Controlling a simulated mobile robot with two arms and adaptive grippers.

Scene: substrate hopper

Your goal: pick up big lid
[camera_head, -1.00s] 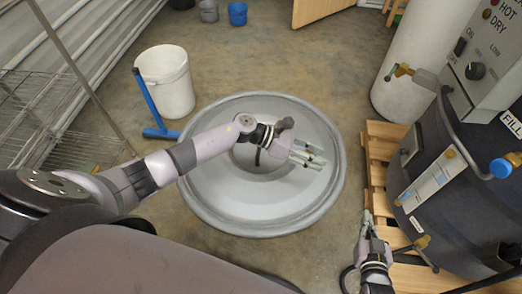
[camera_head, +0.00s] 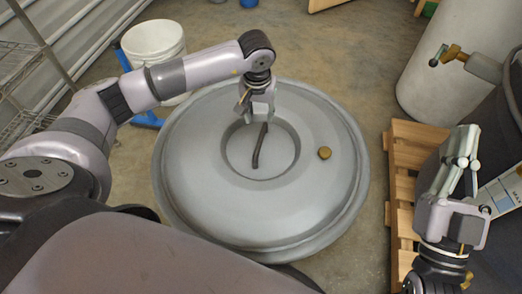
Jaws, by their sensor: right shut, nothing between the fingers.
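The big lid (camera_head: 200,200) is a large round grey disc lying flat on the floor. It has a raised rim, a round recess in the middle and a small brass-coloured knob (camera_head: 324,153). A dark bar handle (camera_head: 258,152) crosses the recess. My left gripper (camera_head: 259,116) points down at the far end of the handle, with its fingers apart. I cannot tell whether the fingers touch the handle. My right gripper (camera_head: 466,145) is shut and empty, pointing up at the right, away from the lid.
A wooden pallet (camera_head: 405,160) with a dark machine (camera_head: 500,130) stands right of the lid. A pale cylinder (camera_head: 450,65) stands behind it. A white bucket (camera_head: 155,45) and a blue-handled tool (camera_head: 147,121) are at the back left, near a wire rack (camera_head: 18,75). The floor behind the lid is clear.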

